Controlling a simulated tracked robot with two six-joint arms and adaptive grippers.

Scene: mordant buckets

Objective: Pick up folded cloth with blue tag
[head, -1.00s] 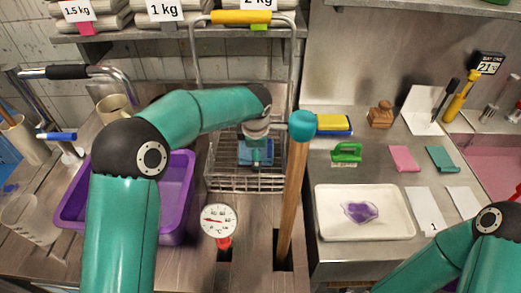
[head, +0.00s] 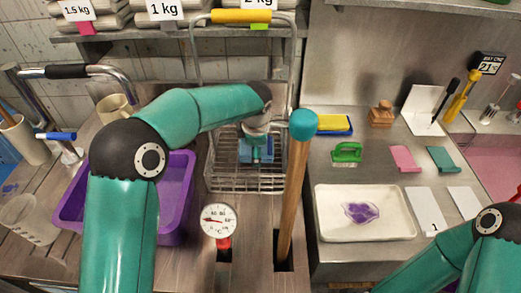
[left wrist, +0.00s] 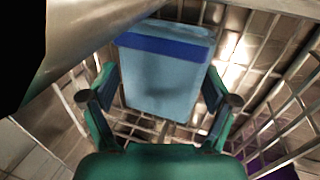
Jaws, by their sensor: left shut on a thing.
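The folded cloth (left wrist: 165,85) is light blue with a darker blue band, the tag, across its upper part in the left wrist view. My left gripper (left wrist: 160,100) has one finger on each side of the cloth and is shut on it. In the head view my left gripper (head: 256,148) reaches down into the wire basket (head: 240,183), where the cloth is mostly hidden by the gripper. Basket wires show below and around the cloth in the left wrist view. My right arm shows at the lower right of the head view, but its gripper is out of view.
A wooden pole with a teal top (head: 303,123) stands close right of the basket. A dial thermometer (head: 218,220) is in front. A purple tub (head: 178,200) is at left. A white tray (head: 365,235) with a purple patch lies at right.

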